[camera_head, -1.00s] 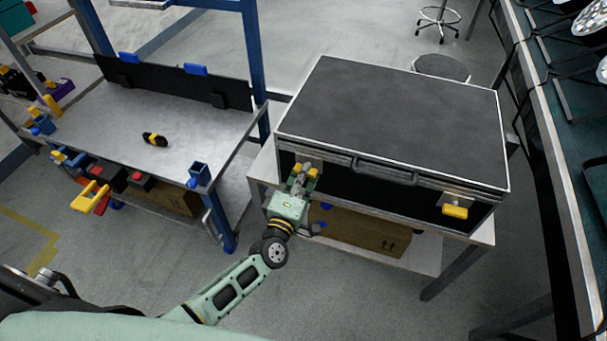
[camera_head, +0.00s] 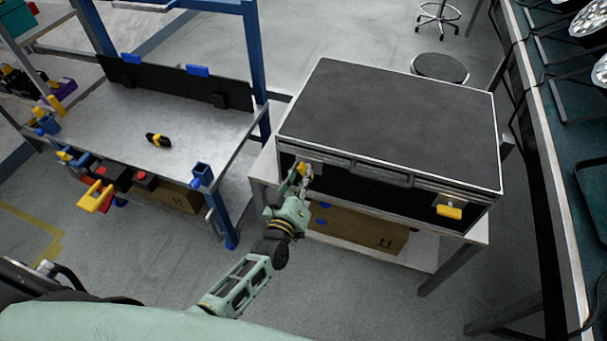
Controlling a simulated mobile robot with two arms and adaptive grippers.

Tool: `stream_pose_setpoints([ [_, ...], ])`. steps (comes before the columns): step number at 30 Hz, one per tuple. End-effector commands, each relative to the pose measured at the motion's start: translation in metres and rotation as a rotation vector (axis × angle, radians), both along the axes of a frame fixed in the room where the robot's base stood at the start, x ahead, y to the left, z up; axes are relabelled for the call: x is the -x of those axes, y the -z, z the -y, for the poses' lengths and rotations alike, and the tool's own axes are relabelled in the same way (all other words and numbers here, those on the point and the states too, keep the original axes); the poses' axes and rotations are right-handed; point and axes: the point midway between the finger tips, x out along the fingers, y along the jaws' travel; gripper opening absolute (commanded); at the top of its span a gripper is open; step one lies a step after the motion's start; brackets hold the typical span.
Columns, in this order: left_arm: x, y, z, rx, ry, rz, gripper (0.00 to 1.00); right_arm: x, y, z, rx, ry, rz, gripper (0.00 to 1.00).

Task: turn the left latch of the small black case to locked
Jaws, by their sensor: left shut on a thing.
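The small black case (camera_head: 390,120) with metal edges lies closed on a white table, its front face toward me. Its left latch (camera_head: 301,167) is yellow and mostly hidden behind my left gripper (camera_head: 303,178). That gripper is at the case's front left and is shut on the left latch, with its wrist turned to one side. The right latch (camera_head: 449,212) is yellow, lies flat across its metal plate and is free. A dark handle (camera_head: 383,175) sits between the two latches. My right gripper is not in view.
A cardboard box (camera_head: 355,228) stands on the shelf below the case. A workbench (camera_head: 200,120) to the left holds a yellow-and-black tool (camera_head: 158,139). A round stool (camera_head: 440,68) is behind the case, and a dark rack is at right.

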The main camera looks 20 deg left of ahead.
Motion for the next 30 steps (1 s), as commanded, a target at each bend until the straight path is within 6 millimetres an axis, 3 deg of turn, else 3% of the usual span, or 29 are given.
stream_pose_setpoints([
  [15, 0.0, 0.0, 0.0, -0.435, 0.0, 0.013, 0.0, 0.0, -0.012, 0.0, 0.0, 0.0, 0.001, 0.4],
  [30, 0.0, 0.0, 0.0, -0.603, 0.0, 0.021, 0.0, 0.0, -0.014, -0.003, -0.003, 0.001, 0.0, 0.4],
])
